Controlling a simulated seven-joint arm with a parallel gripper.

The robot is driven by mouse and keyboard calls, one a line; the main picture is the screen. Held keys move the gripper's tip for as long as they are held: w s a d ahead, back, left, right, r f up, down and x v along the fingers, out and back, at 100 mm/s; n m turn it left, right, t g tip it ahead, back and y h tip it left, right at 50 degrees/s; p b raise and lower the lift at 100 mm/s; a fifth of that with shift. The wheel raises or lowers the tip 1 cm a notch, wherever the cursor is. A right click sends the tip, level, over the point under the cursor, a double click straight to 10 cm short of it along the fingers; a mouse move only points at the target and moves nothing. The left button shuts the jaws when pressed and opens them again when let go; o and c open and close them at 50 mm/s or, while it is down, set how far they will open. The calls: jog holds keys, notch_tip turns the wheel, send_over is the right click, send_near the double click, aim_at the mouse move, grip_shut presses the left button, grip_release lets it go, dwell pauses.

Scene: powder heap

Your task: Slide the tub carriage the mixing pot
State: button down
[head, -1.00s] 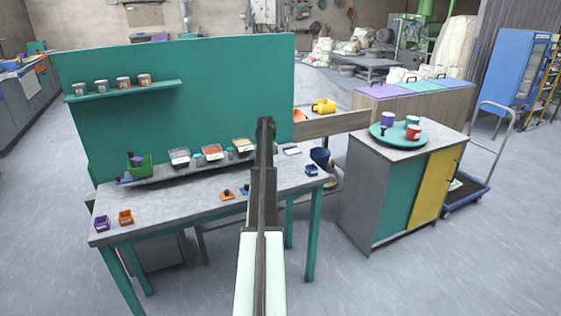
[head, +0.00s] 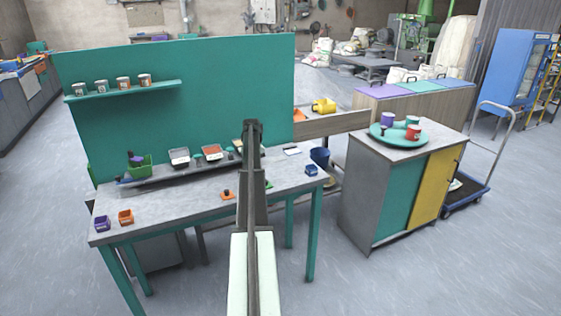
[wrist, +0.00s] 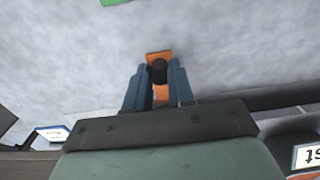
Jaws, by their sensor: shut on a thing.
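In the wrist view my gripper (wrist: 158,88) is shut on a small orange piece with a round black knob (wrist: 159,70). The tubs stand on a dark rail or carriage (head: 147,178) along the back of the table: one whitish (head: 179,158), one red (head: 212,152), and one partly hidden by my arm. A labelled orange-red tub front (wrist: 306,157) shows at lower right in the wrist view. A dark blue pot (head: 320,157) is beyond the table's right end; I cannot tell whether it is the mixing pot.
Purple (head: 102,223) and orange (head: 125,216) tubs stand at front left. A cabinet (head: 385,190) is at right.

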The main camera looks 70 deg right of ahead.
jog(key=shift+w+a, duration=16.5)
jog(key=shift+w, duration=0.05)
jog(key=c, duration=1.1)
grip_release()
